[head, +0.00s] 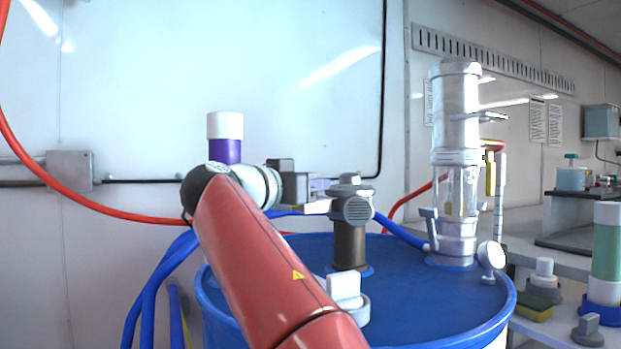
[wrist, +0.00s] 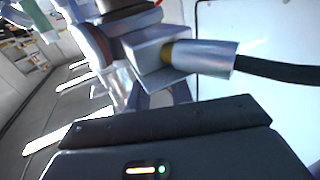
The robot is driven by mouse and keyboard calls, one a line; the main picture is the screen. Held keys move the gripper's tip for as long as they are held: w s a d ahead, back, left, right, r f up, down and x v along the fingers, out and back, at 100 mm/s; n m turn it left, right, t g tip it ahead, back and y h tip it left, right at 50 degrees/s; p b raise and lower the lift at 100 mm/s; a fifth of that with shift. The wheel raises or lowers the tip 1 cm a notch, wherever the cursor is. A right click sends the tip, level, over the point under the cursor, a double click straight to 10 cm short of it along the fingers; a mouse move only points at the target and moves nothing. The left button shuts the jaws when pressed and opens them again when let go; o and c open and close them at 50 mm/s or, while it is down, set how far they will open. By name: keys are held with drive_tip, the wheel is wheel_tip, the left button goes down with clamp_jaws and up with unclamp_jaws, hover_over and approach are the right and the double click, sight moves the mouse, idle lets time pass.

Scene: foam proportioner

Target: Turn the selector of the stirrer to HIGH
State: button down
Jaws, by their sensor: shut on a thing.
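The stirrer (head: 350,212) stands upright on the blue drum lid, with a grey finned head on a brown column. My gripper (head: 326,197) comes in from the left and is shut at the left side of this head. The selector is mostly hidden by my fingers, and its setting and marks cannot be read. In the wrist view, my dark gripper body fills the bottom, and a grey block with a metal sleeve (wrist: 205,57) and black cable shows beyond it.
The blue drum lid (head: 425,275) carries a tall clear-and-metal cylinder (head: 456,150) at right, a white gauge (head: 491,256) and a white-grey fitting (head: 345,290) in front. Blue hoses (head: 160,280) run at left. A bench with bottles (head: 607,250) stands at right.

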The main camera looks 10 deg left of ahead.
idle(0.4)
drive_tip(key=c, duration=1.3)
unclamp_jaws()
drive_tip(key=b+v, duration=0.1)
drive_tip(key=v, duration=0.6)
drive_tip(key=shift+s+a, duration=0.25)
drive_tip(key=shift+s, duration=0.1)
